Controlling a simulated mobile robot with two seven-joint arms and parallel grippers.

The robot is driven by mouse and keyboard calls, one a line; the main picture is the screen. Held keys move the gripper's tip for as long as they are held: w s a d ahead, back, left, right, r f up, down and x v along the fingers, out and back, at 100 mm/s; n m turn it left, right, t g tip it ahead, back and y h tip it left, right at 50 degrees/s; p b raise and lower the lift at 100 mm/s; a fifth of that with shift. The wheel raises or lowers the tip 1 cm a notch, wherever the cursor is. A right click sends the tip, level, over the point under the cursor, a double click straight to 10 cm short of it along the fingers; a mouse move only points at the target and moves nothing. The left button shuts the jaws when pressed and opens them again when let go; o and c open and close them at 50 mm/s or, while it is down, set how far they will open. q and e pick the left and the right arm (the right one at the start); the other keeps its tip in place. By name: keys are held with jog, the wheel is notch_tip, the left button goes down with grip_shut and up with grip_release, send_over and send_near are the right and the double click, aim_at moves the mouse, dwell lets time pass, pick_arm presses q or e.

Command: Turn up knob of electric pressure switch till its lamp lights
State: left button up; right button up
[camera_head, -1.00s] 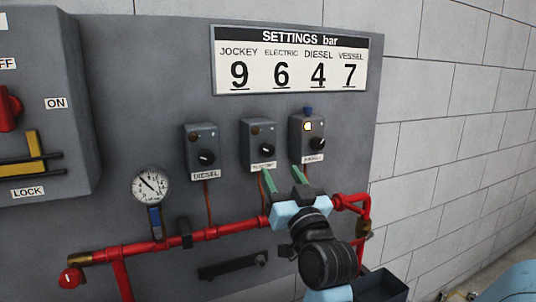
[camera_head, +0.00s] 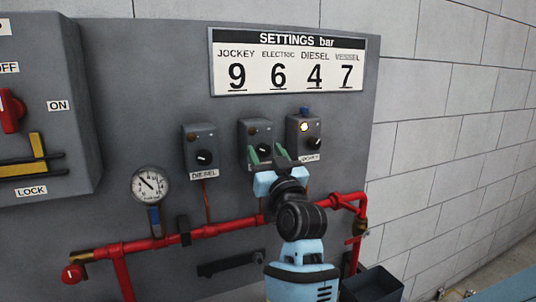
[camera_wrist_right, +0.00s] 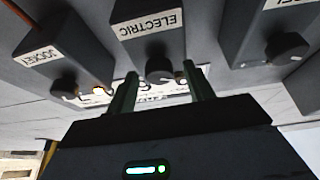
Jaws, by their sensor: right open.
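The electric pressure switch (camera_head: 247,130) is the middle of three grey boxes on the panel. In the head view its lamp (camera_head: 253,130) is dark. Its black knob (camera_head: 264,149) is partly hidden by my gripper. My right gripper (camera_head: 267,153) is open in front of this box, with its green fingers pointing at it. In the right wrist view, which shows the labels upside down, the box marked ELECTRIC (camera_wrist_right: 150,28) is ahead and its knob (camera_wrist_right: 159,68) appears between the two spread fingers. I cannot tell whether they touch it. My left gripper is out of view.
The jockey switch (camera_head: 293,140), with its lamp lit, stands close on the right; the diesel switch (camera_head: 199,140), lamp dark, is on the left. A red pipe (camera_head: 228,227) and a gauge (camera_head: 149,185) are below. A settings sign (camera_head: 290,62) hangs above, showing 6 for electric.

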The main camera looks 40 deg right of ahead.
jog(key=c, duration=1)
jog(key=shift+o, duration=0.2)
jog(key=shift+m+h, duration=0.3)
jog(key=shift+m, duration=0.4)
jog(key=o, duration=1)
jog(key=shift+c, duration=0.2)
jog(key=v, duration=0.7)
jog(key=shift+s+a+b, duration=0.15)
jog(key=shift+s+b, duration=0.25)
jog(key=shift+b, duration=0.05)
